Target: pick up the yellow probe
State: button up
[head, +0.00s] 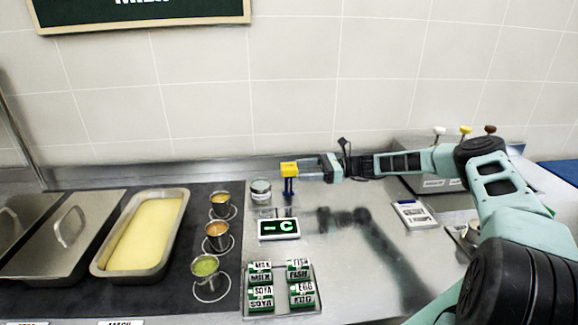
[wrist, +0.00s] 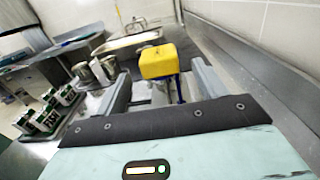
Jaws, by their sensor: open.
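The yellow probe (head: 289,170) has a block-shaped yellow head and stands upright on a blue stand (head: 289,187) at the back of the steel counter. It also shows in the wrist view, its yellow head (wrist: 160,61) lying between and beyond my fingers. My gripper (head: 312,168) is open and reaches in from the right, its fingertips close to the probe's right side. In the wrist view one finger lies on each side of the yellow head. Whether either finger touches it, I cannot tell. The lower part of the stand is partly hidden in the wrist view.
A small display (head: 279,228) with a green C lies in front of the probe, and a lidded jar (head: 261,190) stands to its left. A tray (head: 317,300) holds several green-and-white cartons. Sauce cups in wire stands (head: 218,237) stand farther left. The tiled wall is close behind.

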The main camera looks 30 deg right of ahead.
aim_at(286, 166)
jog(key=p+x, duration=0.1)
jog(key=x, duration=0.1)
jog(key=p+x, duration=0.1)
jog(key=x, duration=0.3)
jog(key=shift+a+r+p, duration=0.15)
jog(key=shift+r+p, duration=0.25)
jog(key=shift+w+a+f, duration=0.15)
jog(key=shift+w+a, duration=0.1)
jog(key=shift+a, duration=0.1)
jog(key=c, duration=1.1)
